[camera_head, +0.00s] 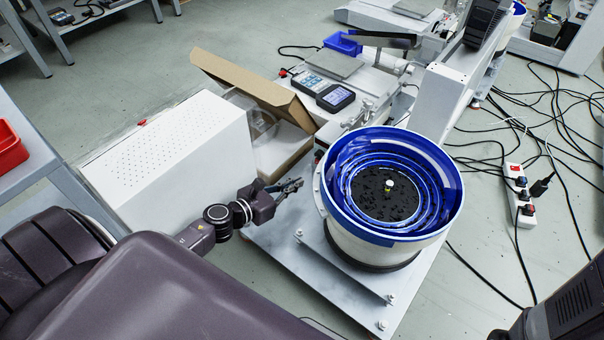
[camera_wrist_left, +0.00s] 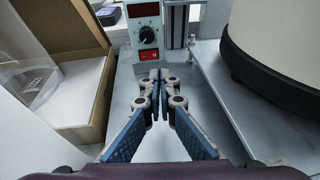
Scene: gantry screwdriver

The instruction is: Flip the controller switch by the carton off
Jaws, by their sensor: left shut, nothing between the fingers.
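In the left wrist view the controller (camera_wrist_left: 134,30) is a pale panel with a red digital display, a round black knob (camera_wrist_left: 148,34) and a red rocker switch (camera_wrist_left: 148,55) below it. I cannot tell which way the switch is set. My left gripper (camera_wrist_left: 154,78) is shut and empty, its tips just below the switch in the picture; whether they touch is unclear. In the head view the left gripper (camera_head: 291,186) is between the carton and the bowl feeder. The open carton (camera_head: 282,153) stands left of the controller. My right gripper is not in view.
The blue-lined bowl feeder (camera_head: 440,215) stands close right of my left gripper, on a grey base plate (camera_head: 300,275). A white perforated box (camera_head: 170,150) stands to the left. Two handheld displays (camera_head: 335,97) lie behind. Cables and a power strip (camera_head: 520,195) lie on the floor at right.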

